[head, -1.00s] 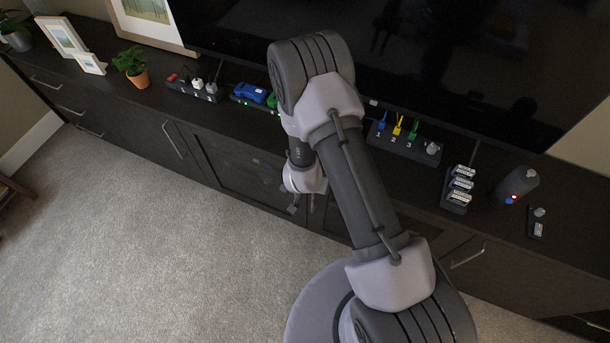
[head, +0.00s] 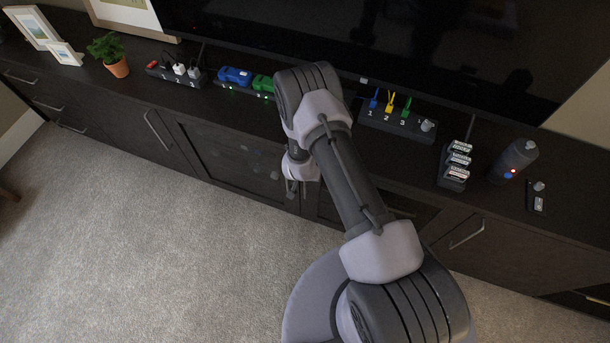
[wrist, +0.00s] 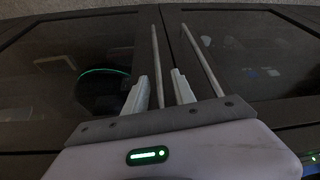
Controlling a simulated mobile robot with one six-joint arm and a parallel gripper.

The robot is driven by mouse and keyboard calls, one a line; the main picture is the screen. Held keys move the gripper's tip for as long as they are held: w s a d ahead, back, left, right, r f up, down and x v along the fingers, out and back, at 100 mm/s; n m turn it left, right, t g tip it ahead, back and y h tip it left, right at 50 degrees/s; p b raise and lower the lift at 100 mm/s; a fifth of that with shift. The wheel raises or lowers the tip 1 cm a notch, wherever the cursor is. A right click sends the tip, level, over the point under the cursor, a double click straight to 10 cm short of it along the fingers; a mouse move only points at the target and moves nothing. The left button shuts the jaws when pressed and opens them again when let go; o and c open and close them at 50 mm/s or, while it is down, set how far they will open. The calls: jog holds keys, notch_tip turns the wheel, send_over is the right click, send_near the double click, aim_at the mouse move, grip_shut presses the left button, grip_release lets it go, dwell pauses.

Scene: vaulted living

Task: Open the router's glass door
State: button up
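Two dark glass doors sit in the front of the cabinet. In the wrist view, the left glass door (wrist: 45,65) has a dark round device with a green glowing ring (wrist: 105,76) behind it, seemingly the router. The left bar handle (wrist: 155,50) and the right bar handle (wrist: 198,52) stand close together at the door seam. My gripper (wrist: 159,77) is open, with one finger on each side of the left handle and visible gaps beside it. In the head view, my gripper (head: 298,188) is low at the cabinet front, partly hidden by my arm.
The cabinet top holds a power strip (head: 177,75), a blue device (head: 234,76), a strip with coloured plugs (head: 395,122), a battery rack (head: 454,165), a grey bottle (head: 513,160) and a potted plant (head: 111,55). Open carpet (head: 150,240) lies in front.

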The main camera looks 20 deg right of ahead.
grip_shut()
dwell(1.3)
